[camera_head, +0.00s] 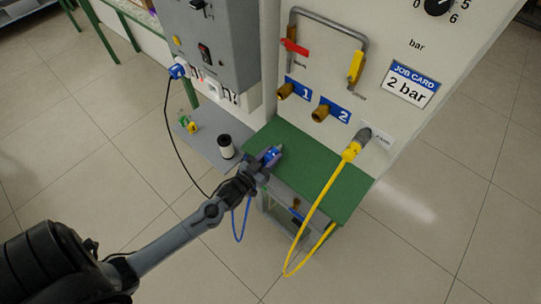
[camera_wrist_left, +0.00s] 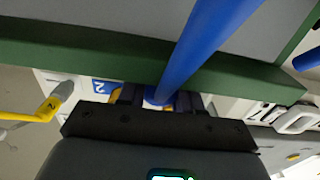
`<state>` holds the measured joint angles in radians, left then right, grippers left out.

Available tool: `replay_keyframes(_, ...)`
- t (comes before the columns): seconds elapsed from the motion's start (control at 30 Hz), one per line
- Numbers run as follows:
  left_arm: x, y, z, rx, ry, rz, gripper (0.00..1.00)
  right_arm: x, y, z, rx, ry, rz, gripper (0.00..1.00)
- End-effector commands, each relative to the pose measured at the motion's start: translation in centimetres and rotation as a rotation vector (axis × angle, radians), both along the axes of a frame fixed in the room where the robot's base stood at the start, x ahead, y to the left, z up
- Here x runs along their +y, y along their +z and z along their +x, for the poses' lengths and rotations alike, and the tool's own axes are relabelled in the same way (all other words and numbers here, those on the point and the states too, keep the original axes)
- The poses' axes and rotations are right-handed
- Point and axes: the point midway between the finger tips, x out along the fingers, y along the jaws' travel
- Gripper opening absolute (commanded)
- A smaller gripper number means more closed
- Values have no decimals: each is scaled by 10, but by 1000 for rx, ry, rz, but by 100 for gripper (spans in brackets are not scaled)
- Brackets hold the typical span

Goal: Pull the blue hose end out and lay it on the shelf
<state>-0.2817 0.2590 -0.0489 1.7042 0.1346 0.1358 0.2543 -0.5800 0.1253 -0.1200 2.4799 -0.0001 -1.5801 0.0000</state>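The blue hose end (camera_head: 268,157) is between the fingers of my left gripper (camera_head: 273,155), over the left part of the green shelf (camera_head: 345,183). Whether it touches the shelf is unclear. My left gripper appears shut on it. In the left wrist view the blue hose (camera_wrist_left: 205,45) runs from between the dark fingers (camera_wrist_left: 160,98) across the shelf's green front edge (camera_wrist_left: 60,52). In the head view the hose hangs below in a loop. The brass ports 1 (camera_head: 285,91) and 2 (camera_head: 320,113) are empty. My right gripper is not in view.
A yellow hose (camera_head: 312,210) is plugged into a grey fitting (camera_head: 364,136) on the panel and hangs over the shelf. The shelf's middle is clear.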

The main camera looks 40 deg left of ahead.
Motion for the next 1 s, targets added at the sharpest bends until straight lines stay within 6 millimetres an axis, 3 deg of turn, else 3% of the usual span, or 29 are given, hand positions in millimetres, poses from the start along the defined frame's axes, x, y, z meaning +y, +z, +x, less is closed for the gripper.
replay_keyframes(0.03, 0, 0, 0, -1, 0, 0, 40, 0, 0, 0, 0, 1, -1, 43)
replay_keyframes(0.2, 0, 0, 0, -1, 0, 0, 64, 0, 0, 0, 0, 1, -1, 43)
replay_keyframes(0.63, 0, 0, -9, 2, 0, 0, 64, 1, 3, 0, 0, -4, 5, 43)
replay_keyframes(1.0, -1, 0, -69, 4, 1, 0, 64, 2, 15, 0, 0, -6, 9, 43)
